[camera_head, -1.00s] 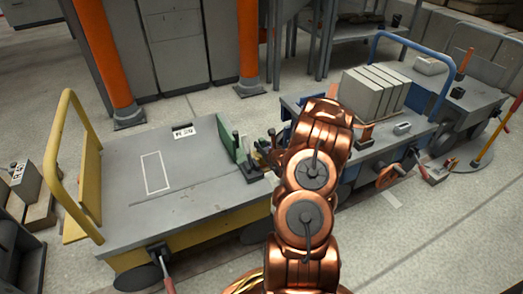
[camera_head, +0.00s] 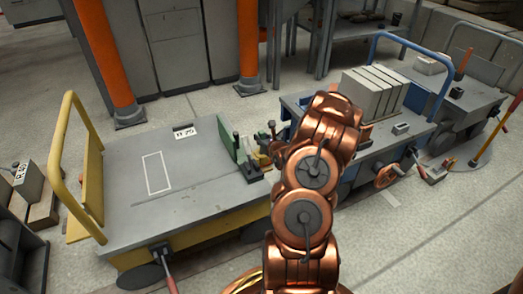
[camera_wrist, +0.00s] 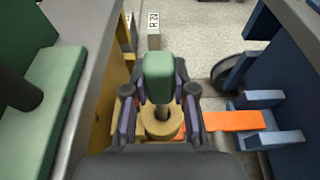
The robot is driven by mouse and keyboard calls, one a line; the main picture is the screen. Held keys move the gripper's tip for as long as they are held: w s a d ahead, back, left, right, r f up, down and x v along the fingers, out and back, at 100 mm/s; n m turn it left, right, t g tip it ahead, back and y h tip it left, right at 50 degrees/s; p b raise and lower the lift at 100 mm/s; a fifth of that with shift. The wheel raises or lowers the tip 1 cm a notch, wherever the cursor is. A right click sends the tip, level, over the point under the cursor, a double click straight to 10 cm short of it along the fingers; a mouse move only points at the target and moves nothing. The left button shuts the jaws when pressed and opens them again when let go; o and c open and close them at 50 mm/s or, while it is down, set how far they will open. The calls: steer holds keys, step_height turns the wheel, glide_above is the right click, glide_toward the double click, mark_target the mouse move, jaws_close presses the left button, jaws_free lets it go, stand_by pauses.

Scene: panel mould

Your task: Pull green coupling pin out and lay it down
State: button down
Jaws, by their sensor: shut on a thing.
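In the wrist view the green coupling pin (camera_wrist: 158,78) stands between my fingers, its rounded green head towards the camera.
A green bracket (camera_head: 228,140) stands at the yellow cart's right edge. A white outlined rectangle (camera_head: 158,172) on its deck is bare, with clear deck around it. Grey slabs (camera_head: 372,92) stand on the blue cart. An orange bar (camera_wrist: 233,120) lies right of the ring.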

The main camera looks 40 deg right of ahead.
mark_target(262, 131)
steer(key=shift+r+p, duration=1.1)
steer(key=shift+r, duration=1.1)
steer(key=shift+r, duration=0.15)
steer(key=shift+r+p, duration=1.3)
steer(key=shift+r, duration=0.6)
